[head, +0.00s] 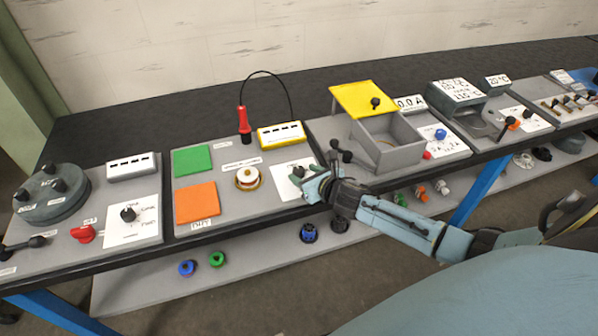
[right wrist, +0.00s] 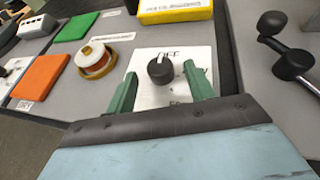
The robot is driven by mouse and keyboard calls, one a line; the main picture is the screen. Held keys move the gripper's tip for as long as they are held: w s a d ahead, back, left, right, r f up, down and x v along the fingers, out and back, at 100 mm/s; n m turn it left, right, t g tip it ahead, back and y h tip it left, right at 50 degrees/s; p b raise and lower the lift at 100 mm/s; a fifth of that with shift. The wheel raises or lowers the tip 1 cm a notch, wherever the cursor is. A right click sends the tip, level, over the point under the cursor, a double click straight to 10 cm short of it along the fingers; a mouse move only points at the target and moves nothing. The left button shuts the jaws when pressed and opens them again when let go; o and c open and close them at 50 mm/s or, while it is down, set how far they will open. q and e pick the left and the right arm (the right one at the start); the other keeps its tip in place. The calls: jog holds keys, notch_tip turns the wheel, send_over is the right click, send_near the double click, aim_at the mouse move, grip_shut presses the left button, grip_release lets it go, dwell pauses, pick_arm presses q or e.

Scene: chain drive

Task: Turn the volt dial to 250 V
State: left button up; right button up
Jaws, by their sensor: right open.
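A black dial (right wrist: 160,69) stands on a white card (right wrist: 151,95) in the right wrist view. "OFF" shows on the card above the dial. The other markings are hidden or too small to read, so I cannot tell its setting. In the head view the card (head: 287,186) is partly covered by my right gripper (head: 311,182). In the right wrist view the green fingers of this gripper (right wrist: 160,78) are open, one on each side of the dial, with visible gaps and nothing held. My left gripper is not in view.
A grey box (head: 388,150) and black crank (right wrist: 285,48) stand to the right.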

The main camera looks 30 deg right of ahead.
aim_at(301, 172)
jog(key=shift+x, duration=1.75)
jog(key=c, duration=1)
